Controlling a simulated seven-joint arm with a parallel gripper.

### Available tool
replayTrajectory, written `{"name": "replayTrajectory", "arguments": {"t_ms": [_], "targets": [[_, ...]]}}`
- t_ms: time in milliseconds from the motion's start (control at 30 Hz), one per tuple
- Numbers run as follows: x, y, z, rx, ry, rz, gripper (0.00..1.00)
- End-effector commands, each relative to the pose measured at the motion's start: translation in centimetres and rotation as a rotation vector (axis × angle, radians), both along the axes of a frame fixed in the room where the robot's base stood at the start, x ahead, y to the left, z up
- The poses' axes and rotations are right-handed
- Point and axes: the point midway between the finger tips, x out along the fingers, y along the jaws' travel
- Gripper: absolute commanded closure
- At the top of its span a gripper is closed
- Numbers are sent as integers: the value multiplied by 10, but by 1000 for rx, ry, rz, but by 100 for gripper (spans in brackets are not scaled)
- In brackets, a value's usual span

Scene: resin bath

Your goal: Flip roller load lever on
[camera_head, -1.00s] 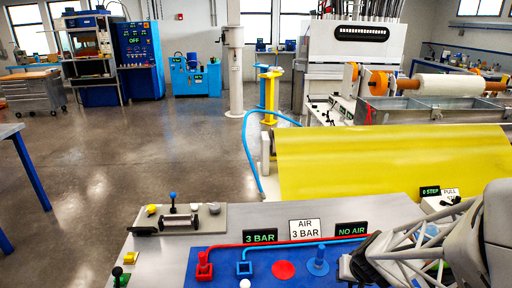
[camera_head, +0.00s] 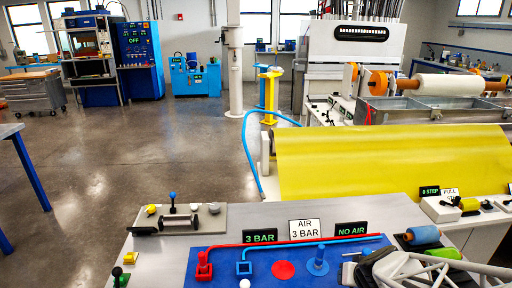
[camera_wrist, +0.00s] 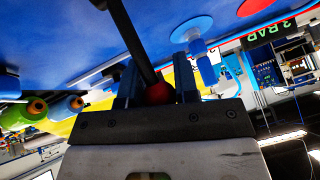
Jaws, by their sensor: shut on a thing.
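A black lever with a red ball knob (camera_wrist: 159,93) fills the near middle of the wrist view. My gripper (camera_wrist: 157,82) has one blue finger on each side of the lever and is shut on it at the knob. The lever's base is out of that view, and no label for it can be read. In the head view my gripper (camera_head: 372,268) is low at the right front of the bench; its fingertips and the red knob cannot be made out there.
A blue panel (camera_head: 222,270) carries a red lever (camera_head: 204,268), a blue peg (camera_head: 318,262) and air signs. Blue (camera_head: 423,235) and green rollers lie beside my arm. A yellow sheet (camera_head: 390,160) spans behind the bench. A small roller stand (camera_head: 180,222) is at left.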

Motion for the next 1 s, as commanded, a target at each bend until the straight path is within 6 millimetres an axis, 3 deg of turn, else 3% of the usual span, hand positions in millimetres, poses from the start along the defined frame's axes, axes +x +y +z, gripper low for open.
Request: {"name": "replayTrajectory", "arguments": {"t_ms": [1000], "targets": [[-13, 0, 8, -1, -198, -1, 100]]}}
